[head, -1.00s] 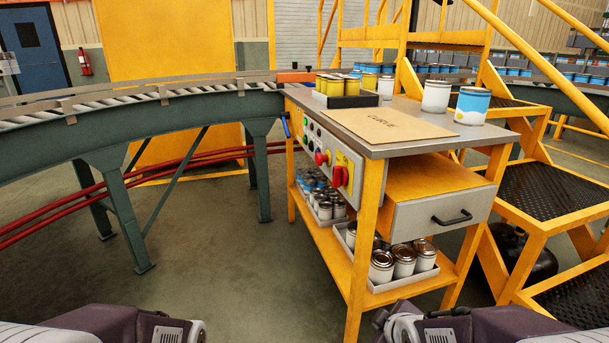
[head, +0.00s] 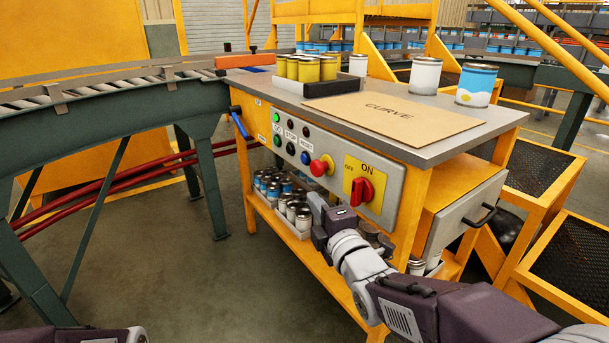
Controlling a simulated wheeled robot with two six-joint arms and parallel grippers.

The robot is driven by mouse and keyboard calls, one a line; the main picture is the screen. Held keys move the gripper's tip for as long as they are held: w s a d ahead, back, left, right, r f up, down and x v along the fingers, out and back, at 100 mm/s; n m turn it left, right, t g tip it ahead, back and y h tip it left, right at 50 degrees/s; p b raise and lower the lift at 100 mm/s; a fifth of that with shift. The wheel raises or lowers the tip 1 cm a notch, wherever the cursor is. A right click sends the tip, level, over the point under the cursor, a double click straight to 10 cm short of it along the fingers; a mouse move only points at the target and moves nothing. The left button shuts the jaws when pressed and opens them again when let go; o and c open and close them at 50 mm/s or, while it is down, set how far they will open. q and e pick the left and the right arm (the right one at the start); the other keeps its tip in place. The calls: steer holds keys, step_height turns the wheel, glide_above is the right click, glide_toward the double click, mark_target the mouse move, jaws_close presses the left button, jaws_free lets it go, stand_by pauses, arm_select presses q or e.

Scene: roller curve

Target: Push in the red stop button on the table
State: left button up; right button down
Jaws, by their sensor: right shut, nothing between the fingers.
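The red stop button (head: 321,166) is a round red knob on a yellow collar, on the grey control panel (head: 345,205) on the front of the yellow workbench. My right gripper (head: 316,199) is shut and empty. In the picture it is just below the button, in front of the panel's lower edge, and I see no contact with the button. My left arm shows only at the bottom left edge; its gripper is out of view.
A red rotary switch (head: 363,190) on a yellow plate sits right of the button. Green, black and blue buttons lie to its left. An open drawer (head: 463,220) juts out at the right. Cans (head: 282,190) fill the lower shelf.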

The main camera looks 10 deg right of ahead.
mark_target(321, 167)
steer(key=w+d, duration=0.2)
steer(key=w, duration=0.9)
steer(key=shift+w+d, duration=0.2)
steer(key=shift+d, duration=0.15)
steer(key=shift+f, duration=0.1)
